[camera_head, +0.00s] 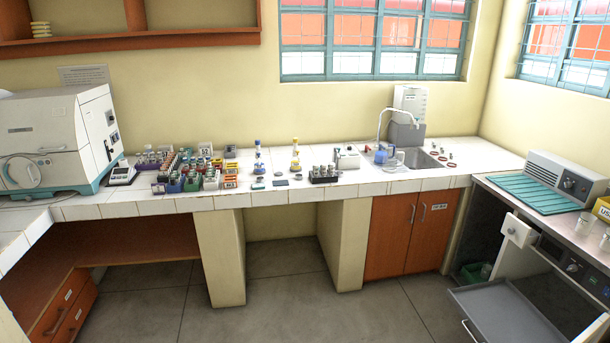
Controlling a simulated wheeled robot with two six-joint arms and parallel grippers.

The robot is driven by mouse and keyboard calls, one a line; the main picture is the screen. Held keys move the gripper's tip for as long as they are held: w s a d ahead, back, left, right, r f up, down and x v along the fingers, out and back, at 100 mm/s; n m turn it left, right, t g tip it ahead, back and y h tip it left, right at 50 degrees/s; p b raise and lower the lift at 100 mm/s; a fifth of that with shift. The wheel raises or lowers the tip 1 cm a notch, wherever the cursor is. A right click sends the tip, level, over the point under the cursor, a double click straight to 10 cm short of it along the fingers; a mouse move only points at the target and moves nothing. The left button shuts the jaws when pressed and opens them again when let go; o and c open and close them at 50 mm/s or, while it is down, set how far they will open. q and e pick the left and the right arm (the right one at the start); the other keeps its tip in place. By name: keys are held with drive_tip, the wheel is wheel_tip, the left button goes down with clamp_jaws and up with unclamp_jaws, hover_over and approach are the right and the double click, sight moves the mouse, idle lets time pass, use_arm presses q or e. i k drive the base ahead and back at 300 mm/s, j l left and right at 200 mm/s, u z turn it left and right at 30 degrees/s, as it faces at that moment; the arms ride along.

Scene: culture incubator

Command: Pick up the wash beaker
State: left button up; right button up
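No vessel in view carries a label I can read as the wash beaker. Two pale, cup-like vessels stand at the right edge on the grey counter: one cup (584,223) shows whole, and a second cup (606,238) is cut by the picture edge. A small blue vessel (381,157) stands by the sink (420,160) on the tiled bench; it is too small to tell its exact kind. Neither of my grippers is in view.
The white tiled bench (320,198) holds several racks of bottles on its left. A large white machine (55,140) stands at far left. At right are a teal mat (540,193), a grey box with a knob (568,178) and an open incubator door (510,315) jutting out low. Floor in the middle is clear.

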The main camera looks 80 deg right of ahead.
sight(586, 221)
drive_tip(key=z, duration=4.05)
drive_tip(key=i+l+z, duration=0.1)
drive_tip(key=i+z, duration=0.2)
drive_tip(key=z, duration=0.15)
drive_tip(key=i+l, duration=0.15)
drive_tip(key=i, duration=0.65)
